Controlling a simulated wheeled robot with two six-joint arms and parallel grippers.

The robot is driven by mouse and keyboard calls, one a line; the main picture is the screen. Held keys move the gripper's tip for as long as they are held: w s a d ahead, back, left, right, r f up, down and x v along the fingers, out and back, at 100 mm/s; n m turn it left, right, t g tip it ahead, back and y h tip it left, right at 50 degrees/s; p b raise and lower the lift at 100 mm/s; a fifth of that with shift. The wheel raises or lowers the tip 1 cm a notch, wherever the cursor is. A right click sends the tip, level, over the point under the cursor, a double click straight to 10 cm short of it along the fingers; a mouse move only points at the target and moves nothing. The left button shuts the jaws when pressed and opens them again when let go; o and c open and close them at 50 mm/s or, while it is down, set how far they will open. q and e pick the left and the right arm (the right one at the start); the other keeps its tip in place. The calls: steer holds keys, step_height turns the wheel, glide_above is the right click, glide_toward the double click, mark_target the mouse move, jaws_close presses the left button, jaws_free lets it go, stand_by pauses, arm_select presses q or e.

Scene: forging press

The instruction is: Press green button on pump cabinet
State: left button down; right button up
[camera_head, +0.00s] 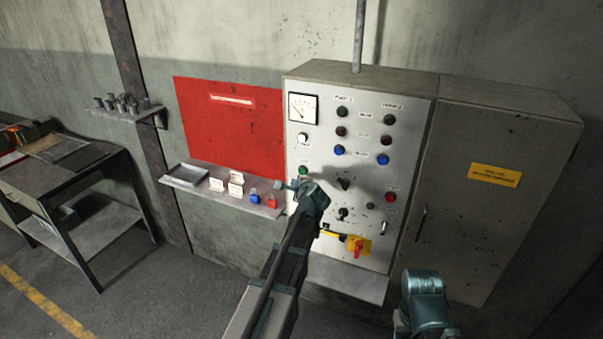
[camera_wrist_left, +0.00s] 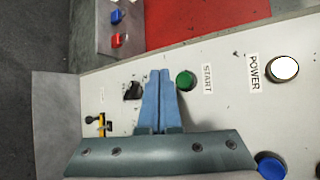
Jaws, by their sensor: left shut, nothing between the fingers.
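The pump cabinet's grey-white panel (camera_head: 322,150) faces me. The green button (camera_head: 303,170) is at the panel's left side, below the white lamp. In the left wrist view the green button (camera_wrist_left: 185,80) is beside the label START. My left gripper (camera_head: 284,186) is in front of the panel, just below the green button in the head view. In the wrist view its blue fingers (camera_wrist_left: 158,74) are shut and empty, with tips just left of the button. I cannot tell how far they are from the panel. My right gripper is not in view; only part of my right arm shows.
A white POWER lamp (camera_wrist_left: 284,68), black knob (camera_wrist_left: 132,90) and blue button (camera_wrist_left: 270,165) are near the gripper. A yellow-and-red switch (camera_head: 357,247) is lower. A shelf (camera_head: 215,195) with cards and blue and red items juts out at left, under a red board (camera_head: 228,125).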

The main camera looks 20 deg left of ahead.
arm_select(q)
steer(key=shift+w, duration=1.8)
steer(key=shift+w, duration=0.1)
stand_by(0.5)
steer(key=shift+w, duration=0.3)
steer(key=shift+w, duration=0.45)
stand_by(0.7)
steer(key=shift+s, duration=0.9)
steer(key=s, duration=0.5)
stand_by(0.4)
